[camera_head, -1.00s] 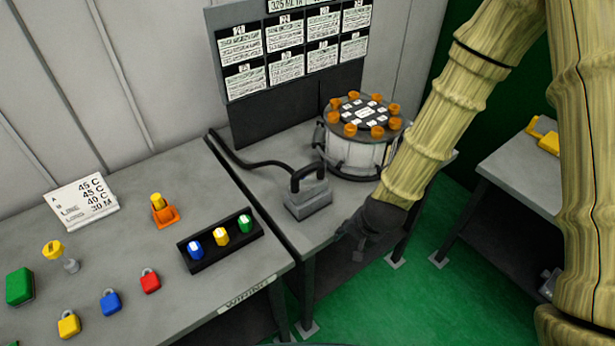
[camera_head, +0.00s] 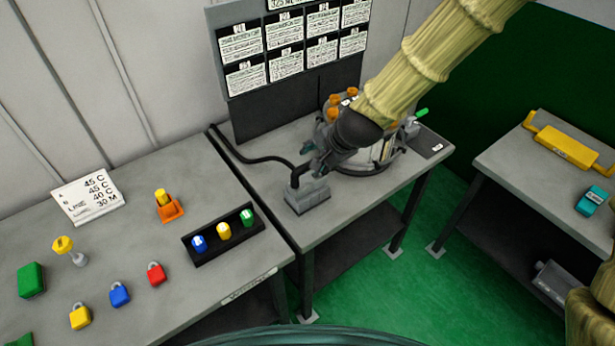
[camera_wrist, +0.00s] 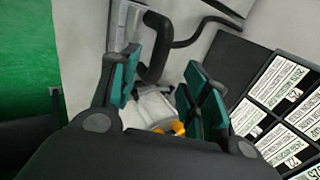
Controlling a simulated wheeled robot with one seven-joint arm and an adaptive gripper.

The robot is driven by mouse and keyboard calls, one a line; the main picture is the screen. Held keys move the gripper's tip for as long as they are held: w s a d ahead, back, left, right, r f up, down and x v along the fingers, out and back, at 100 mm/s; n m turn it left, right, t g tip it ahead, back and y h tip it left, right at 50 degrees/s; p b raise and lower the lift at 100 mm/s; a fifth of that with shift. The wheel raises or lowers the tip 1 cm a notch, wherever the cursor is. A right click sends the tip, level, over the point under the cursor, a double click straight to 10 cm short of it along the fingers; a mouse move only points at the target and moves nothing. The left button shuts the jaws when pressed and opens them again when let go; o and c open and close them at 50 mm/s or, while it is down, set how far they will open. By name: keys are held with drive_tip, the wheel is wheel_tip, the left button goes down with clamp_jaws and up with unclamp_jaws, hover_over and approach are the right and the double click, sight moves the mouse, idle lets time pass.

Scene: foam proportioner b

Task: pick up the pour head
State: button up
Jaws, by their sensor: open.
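The pour head (camera_head: 296,176) is a black curved handle with a black hose, standing in a grey block (camera_head: 308,197) at the front left of the bench. My gripper (camera_head: 313,170) is beside its upper right and partly hides it. In the wrist view the pour head (camera_wrist: 157,48) shows ahead, between and just beyond the open teal-padded fingers of my gripper (camera_wrist: 163,80). Nothing is held. I cannot tell whether a finger touches it.
The drum-shaped proportioner (camera_head: 372,160) with orange knobs stands behind my gripper, partly hidden by my arm. The hose (camera_head: 248,164) runs along the bench's left side. A left table (camera_head: 150,240) holds padlocks and a black tray (camera_head: 223,236). A dark board (camera_head: 290,105) rises behind.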

drive_tip(key=p, duration=0.3)
hover_over(304, 178)
drive_tip(key=d, duration=0.1)
drive_tip(key=shift+s+f, duration=0.2)
drive_tip(key=shift+f, duration=3)
clamp_jaws()
